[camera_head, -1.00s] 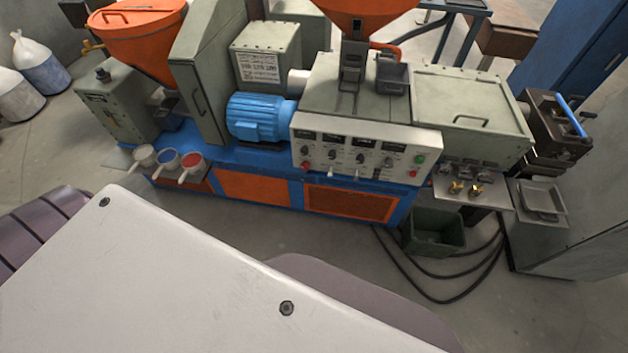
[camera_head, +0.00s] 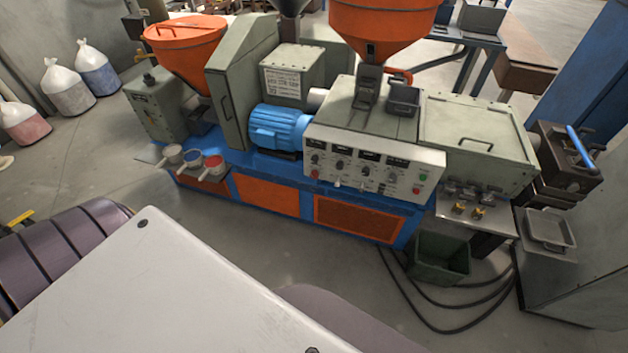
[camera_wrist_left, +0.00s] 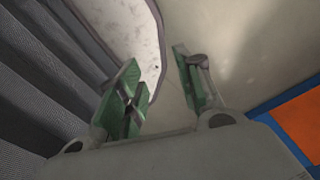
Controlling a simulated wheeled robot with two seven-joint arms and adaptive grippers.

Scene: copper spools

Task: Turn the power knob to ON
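The machine's control panel (camera_head: 372,165) is a pale front face with several dark knobs, small displays and red and green buttons. A row of dark knobs (camera_head: 340,168) runs across it. Which of them is the power knob, and how it is set, is too small to tell. In the left wrist view my left gripper (camera_wrist_left: 160,80) is open and empty, its green-padded fingers apart above the floor. It is not in the head view. My right gripper is in neither view.
The blue machine base (camera_head: 270,172) with orange panels stands on the floor. A green bin (camera_head: 440,262) and black cables (camera_head: 430,318) lie at its front right. Cups of pellets (camera_head: 193,160) sit at its left end. Bare floor (camera_head: 235,235) lies in front of the machine.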

